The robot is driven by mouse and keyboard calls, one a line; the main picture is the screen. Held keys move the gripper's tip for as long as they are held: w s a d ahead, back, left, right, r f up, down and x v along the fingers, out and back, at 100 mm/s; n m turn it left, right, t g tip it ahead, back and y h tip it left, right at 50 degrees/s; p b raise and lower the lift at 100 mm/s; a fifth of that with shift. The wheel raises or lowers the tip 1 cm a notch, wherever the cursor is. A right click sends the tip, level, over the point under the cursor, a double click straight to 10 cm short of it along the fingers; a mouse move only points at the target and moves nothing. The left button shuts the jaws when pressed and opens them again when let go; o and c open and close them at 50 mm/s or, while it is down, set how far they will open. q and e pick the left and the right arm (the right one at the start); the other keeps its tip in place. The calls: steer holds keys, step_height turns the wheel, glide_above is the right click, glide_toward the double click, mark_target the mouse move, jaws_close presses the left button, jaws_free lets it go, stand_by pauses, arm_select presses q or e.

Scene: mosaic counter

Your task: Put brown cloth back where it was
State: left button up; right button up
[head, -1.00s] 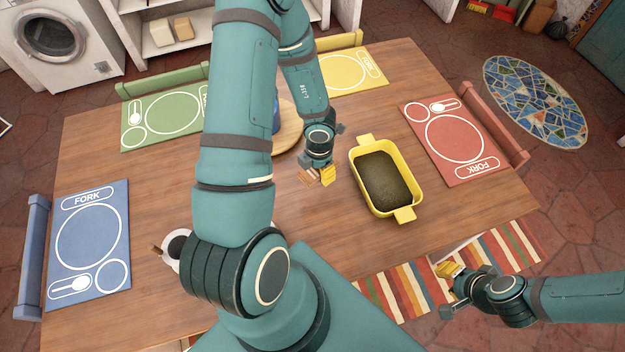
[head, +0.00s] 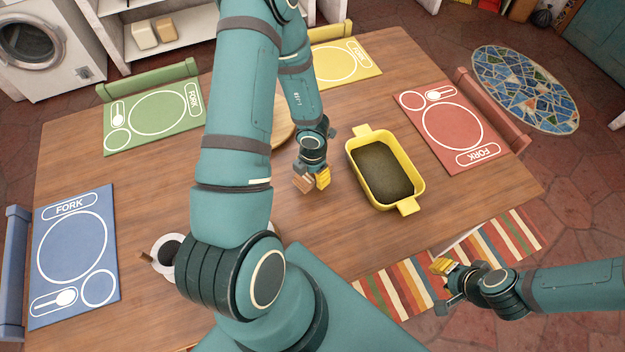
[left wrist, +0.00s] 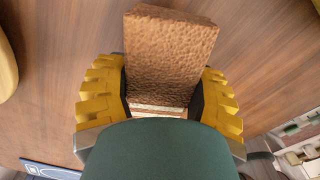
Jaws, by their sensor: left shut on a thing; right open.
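The brown cloth (left wrist: 168,55) looks like a thick, rough, block-shaped piece with a pale edge underneath. In the left wrist view it sits between the yellow fingers of my left gripper (left wrist: 160,105), which is shut on it. In the head view my left gripper (head: 314,182) is over the table, left of the yellow dish, with the cloth's brown end (head: 302,184) showing beside a yellow finger. I cannot tell whether the cloth touches the tabletop. My right gripper (head: 443,284) is open and empty, low on the right beyond the table's near edge.
A yellow dish (head: 408,207) with dark contents stands right of my left gripper. Blue (head: 72,246), green (head: 155,115), yellow (head: 346,62) and red (head: 452,127) placemats line the table (head: 240,275). A white cup (head: 162,262) and round board (head: 284,124) are partly hidden by my arm.

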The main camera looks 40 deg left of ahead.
arm_select(q)
steer(key=shift+f+b, duration=0.7)
steer(key=shift+f, duration=0.65)
steer(key=shift+f, duration=0.15)
steer(key=o, duration=1.2)
steer(key=shift+c, duration=0.2)
